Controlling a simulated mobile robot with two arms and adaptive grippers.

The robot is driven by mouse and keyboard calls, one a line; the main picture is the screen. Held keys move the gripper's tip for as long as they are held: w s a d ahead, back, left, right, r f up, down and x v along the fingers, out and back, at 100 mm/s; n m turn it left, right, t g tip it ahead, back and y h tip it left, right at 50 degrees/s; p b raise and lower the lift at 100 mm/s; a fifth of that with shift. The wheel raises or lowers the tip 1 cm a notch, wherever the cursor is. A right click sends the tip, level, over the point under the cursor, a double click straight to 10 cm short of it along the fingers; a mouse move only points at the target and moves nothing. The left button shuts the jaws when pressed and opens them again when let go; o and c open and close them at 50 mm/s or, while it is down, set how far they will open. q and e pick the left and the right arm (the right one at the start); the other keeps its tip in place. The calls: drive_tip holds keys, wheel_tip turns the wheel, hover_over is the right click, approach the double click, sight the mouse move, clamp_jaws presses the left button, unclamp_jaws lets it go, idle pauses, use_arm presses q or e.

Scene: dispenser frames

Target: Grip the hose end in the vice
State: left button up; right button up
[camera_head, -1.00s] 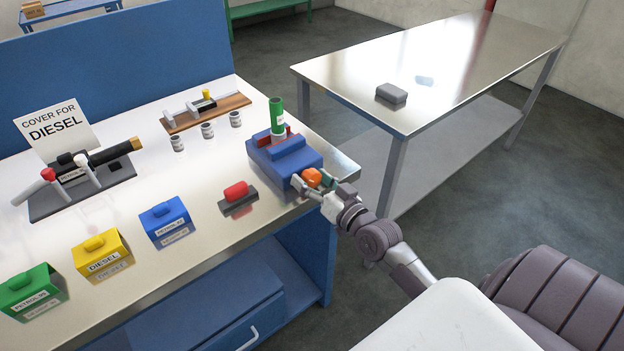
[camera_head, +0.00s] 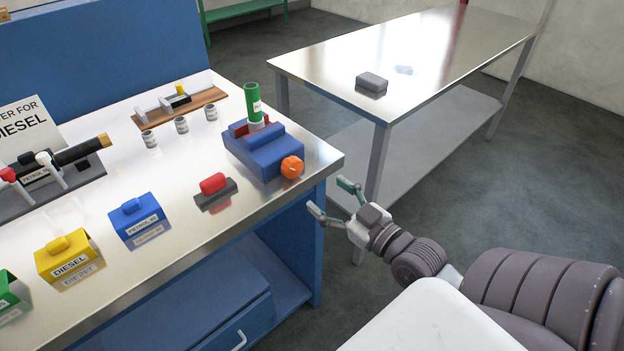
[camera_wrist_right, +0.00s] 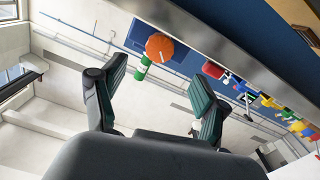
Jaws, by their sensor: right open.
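The blue vice (camera_head: 268,153) sits at the bench's right front corner, with an orange knob (camera_head: 292,167) on its near end and red jaw parts at its far end. The green hose end (camera_head: 252,103) stands about upright at the red jaws, its pale lower end between them. I cannot tell how tightly the jaws press on it. My right gripper (camera_head: 328,195) is open and empty, off the bench edge, to the right of and below the knob. In the right wrist view the knob (camera_wrist_right: 159,46) and green hose end (camera_wrist_right: 142,68) show beyond the open fingers. My left gripper is out of view.
A red-handled block (camera_head: 214,187) and blue (camera_head: 138,220) and yellow (camera_head: 68,256) boxes stand left of the vice. Several small canisters (camera_head: 181,125) stand behind. A steel table (camera_head: 440,60) holds a grey block (camera_head: 371,84). Open floor lies between bench and table.

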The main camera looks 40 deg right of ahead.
drive_tip(key=s+d+f+m+g+h+p, duration=0.1)
drive_tip(key=s+d+f+g+p, duration=0.1)
drive_tip(key=f, duration=1)
drive_tip(key=s+d+f+m+g+h+p, duration=0.1)
drive_tip(key=s+f+g+p, duration=0.1)
drive_tip(key=f, duration=1)
drive_tip(key=shift+s+d+f+g, duration=0.4)
drive_tip(key=shift+s+g, duration=0.45)
drive_tip(key=shift+g, duration=0.25)
